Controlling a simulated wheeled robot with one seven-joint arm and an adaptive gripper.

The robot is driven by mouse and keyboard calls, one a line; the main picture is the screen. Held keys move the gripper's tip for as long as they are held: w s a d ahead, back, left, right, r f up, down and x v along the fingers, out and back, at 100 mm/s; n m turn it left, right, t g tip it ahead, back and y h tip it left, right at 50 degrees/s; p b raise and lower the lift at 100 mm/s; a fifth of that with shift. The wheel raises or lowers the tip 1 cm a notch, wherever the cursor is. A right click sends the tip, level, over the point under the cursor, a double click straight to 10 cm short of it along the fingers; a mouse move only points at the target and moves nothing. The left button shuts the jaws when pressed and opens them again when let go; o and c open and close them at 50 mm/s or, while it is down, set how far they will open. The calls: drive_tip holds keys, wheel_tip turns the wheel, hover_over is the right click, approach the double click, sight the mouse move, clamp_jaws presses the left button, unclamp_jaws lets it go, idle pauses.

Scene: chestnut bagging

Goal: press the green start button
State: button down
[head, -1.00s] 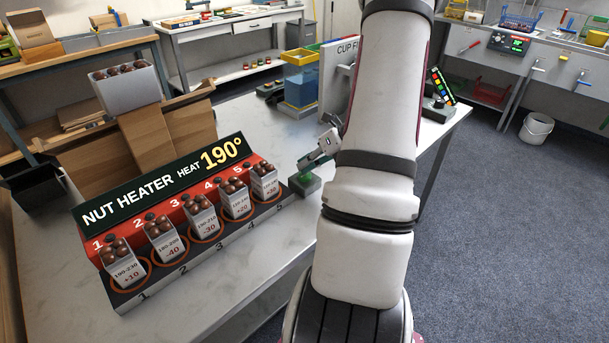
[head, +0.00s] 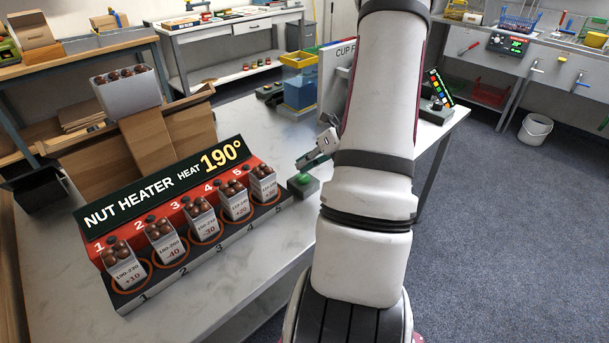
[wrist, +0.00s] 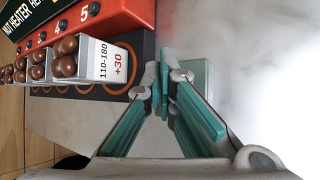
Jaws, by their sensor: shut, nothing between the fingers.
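The green start button (head: 304,178) sits on a small grey box at the right end of the nut heater (head: 165,185). My gripper (head: 300,165) is shut and empty, its tips just above the button in the head view. A small gap seems to show between tips and button there. In the wrist view the closed teal fingers (wrist: 163,88) point at the grey button box (wrist: 205,75). They hide the button itself in that view.
The heater shows 190° and holds several white boxes of chestnuts (head: 203,216) in numbered places. Blue and yellow bins (head: 299,88) and a panel lettered CUP F (head: 335,75) stand behind my arm. The front of the white table (head: 225,300) is clear.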

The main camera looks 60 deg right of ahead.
sight(304, 175)
drive_tip(key=shift+r, duration=0.2)
wheel_tip(304, 175, up, 5)
drive_tip(key=p, duration=0.4)
drive_tip(key=shift+f, duration=0.1)
idle(1.0)
